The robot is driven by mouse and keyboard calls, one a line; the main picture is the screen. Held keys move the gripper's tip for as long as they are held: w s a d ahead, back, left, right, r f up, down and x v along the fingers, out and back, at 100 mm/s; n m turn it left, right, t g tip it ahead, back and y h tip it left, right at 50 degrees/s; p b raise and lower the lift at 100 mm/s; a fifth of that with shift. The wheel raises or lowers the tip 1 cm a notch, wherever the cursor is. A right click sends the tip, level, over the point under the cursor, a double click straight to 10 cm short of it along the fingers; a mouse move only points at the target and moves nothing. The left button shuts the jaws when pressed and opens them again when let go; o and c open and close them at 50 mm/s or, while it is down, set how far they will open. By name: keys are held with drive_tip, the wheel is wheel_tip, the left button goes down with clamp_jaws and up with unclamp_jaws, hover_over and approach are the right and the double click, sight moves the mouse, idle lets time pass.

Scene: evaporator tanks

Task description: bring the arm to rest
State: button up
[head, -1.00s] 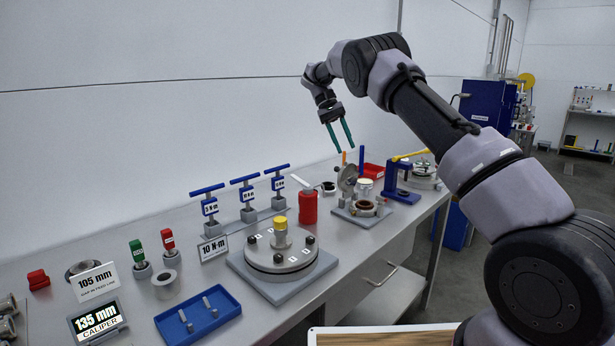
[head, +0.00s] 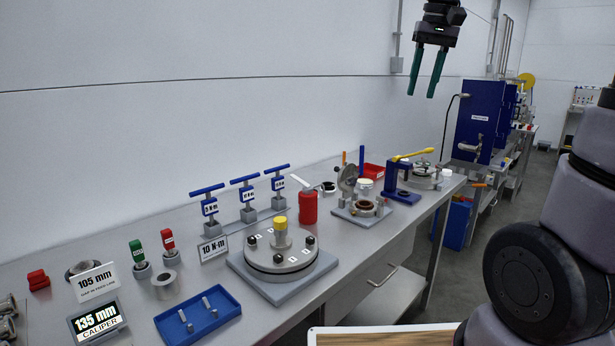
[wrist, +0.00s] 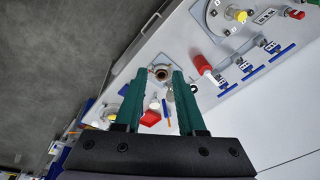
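My gripper (head: 427,72) hangs in the air high above the far part of the bench, near the top of the head view. Its two green fingers point down and stand apart with nothing between them. In the wrist view the open fingers (wrist: 158,100) also show a gap, with the bench (wrist: 160,40) well below. Part of my arm fills the right side of the head view; its upper links are out of the picture.
The bench holds a round flange plate (head: 282,262), a red bottle (head: 308,206), blue T-handle tools (head: 245,194), a blue tray (head: 198,314) and a blue press (head: 402,185). A blue cabinet (head: 480,125) stands behind. The air around my gripper looks clear.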

drive_tip(key=s+f+m+t, duration=0.1)
drive_tip(key=s+f+t, duration=0.1)
drive_tip(key=s, duration=0.5)
drive_tip(key=s+f+m+t, duration=0.1)
drive_tip(key=s+f+t, duration=0.1)
drive_tip(key=s, duration=0.5)
drive_tip(key=shift+s+f+m+t+y, duration=0.3)
drive_tip(key=shift+t+y, duration=0.1)
drive_tip(key=shift+t, duration=0.3)
